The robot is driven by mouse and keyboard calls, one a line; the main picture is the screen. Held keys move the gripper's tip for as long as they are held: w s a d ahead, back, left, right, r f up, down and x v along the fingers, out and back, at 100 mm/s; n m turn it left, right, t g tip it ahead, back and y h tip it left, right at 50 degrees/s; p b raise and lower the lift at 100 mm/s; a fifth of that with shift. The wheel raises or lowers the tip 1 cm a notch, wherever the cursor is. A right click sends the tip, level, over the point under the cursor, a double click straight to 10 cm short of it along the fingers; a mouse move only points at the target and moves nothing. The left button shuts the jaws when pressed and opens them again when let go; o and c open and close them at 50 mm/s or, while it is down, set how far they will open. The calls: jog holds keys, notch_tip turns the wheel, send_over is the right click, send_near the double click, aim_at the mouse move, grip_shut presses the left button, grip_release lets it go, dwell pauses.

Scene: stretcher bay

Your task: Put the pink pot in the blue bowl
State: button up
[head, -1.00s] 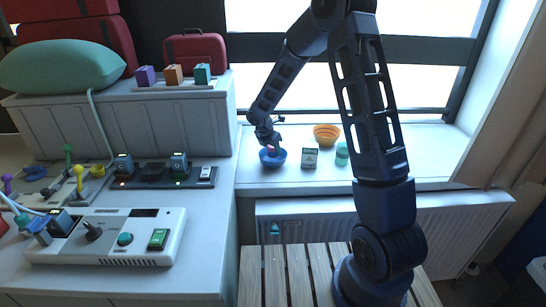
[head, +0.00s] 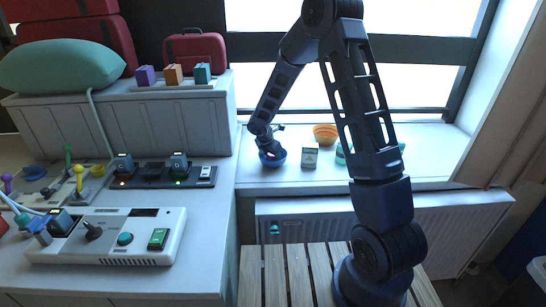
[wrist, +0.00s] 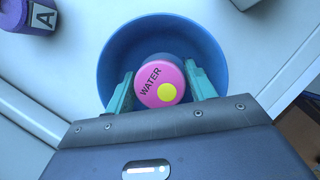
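The pink pot (wrist: 160,82) has a round pink top marked WATER with a yellow dot. In the wrist view it sits between the two teal fingers of my gripper (wrist: 160,84), which look closed against its sides. The blue bowl (wrist: 215,62) surrounds the pot in that view, so the pot is over or inside it. Whether the pot touches the bowl's floor cannot be told. In the head view the blue bowl (head: 279,160) stands on the windowsill, with my gripper (head: 268,149) low over it. The pot is hidden there.
On the sill (head: 415,148), an orange bowl (head: 325,134) and a small dark green and white box (head: 310,157) stand right of the blue bowl. Teal items are partly behind my arm. A purple container marked A (wrist: 36,15) lies upper left in the wrist view.

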jog(key=v, duration=1.2)
jog(key=shift+r, duration=0.25)
jog(key=s+d+r+m, duration=0.6)
jog(key=d+r+m, duration=0.1)
jog(key=d+r, duration=0.15)
jog(key=s+d+r+m, duration=0.6)
jog(key=d+r, duration=0.2)
jog(key=d, duration=0.2)
jog(key=s+d+r+m+y, duration=0.1)
jog(key=s+d+m, duration=0.2)
jog(key=s, duration=0.3)
jog(key=s+d+r+m+t+y, duration=0.1)
jog(key=s+d+m, duration=0.1)
jog(key=s+m, duration=0.4)
jog(key=s+d+r+m+y, duration=0.1)
jog(key=s+d+r+m, duration=0.1)
jog(key=s+m, duration=0.3)
jog(key=s+d, duration=0.1)
jog(key=s, duration=0.1)
jog(key=shift+s+d, duration=0.4)
